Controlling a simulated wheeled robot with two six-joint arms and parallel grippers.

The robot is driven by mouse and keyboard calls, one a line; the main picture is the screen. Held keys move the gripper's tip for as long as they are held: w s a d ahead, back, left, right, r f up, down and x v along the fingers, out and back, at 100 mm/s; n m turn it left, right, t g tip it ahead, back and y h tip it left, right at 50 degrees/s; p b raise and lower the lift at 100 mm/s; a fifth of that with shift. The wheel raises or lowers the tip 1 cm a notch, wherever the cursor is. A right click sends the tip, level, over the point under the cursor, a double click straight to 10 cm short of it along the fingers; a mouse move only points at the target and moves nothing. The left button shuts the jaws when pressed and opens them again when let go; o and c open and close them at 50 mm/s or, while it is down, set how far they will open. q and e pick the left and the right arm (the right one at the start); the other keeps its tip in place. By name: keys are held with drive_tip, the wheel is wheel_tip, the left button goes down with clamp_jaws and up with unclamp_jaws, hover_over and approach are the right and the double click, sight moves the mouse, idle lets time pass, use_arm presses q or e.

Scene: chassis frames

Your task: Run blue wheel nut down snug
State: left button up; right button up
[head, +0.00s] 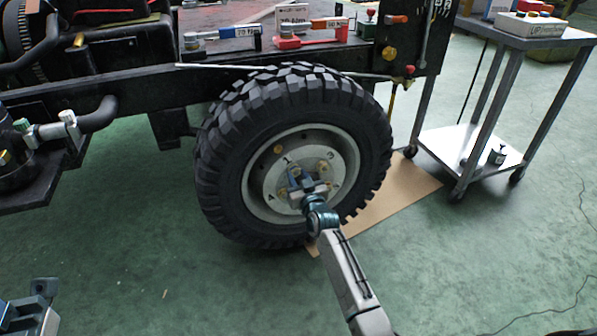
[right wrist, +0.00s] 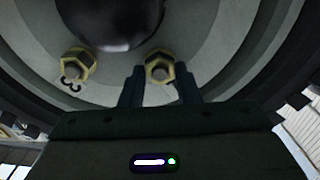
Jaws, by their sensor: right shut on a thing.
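The wheel (head: 215,165) stands upright, with a pale hub carrying several brass-coloured nuts and painted numbers. My right gripper (head: 297,180) is at the lower middle of the hub, shut on a wheel nut. In the right wrist view that nut (right wrist: 160,69) sits on its stud between the two dark fingers; it looks yellow-brass, and no blue shows on it. Another brass nut (right wrist: 78,65) sits to the left beside a painted 3. Part of what looks like my left gripper (head: 40,290) shows at the lower left edge; its fingers cannot be made out.
The chassis frame (head: 140,92) runs above and left of the wheel. A metal cart (head: 460,145) stands right. A brown sheet (head: 385,205) lies by the tyre. The front floor is clear.

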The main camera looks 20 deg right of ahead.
idle(0.3)
drive_tip(key=o, duration=1)
drive_tip(key=shift+s, duration=0.3)
drive_tip(key=s+p, duration=0.2)
drive_tip(key=s, duration=0.8)
drive_tip(key=shift+s+d, duration=0.1)
drive_tip(key=shift+d, duration=0.05)
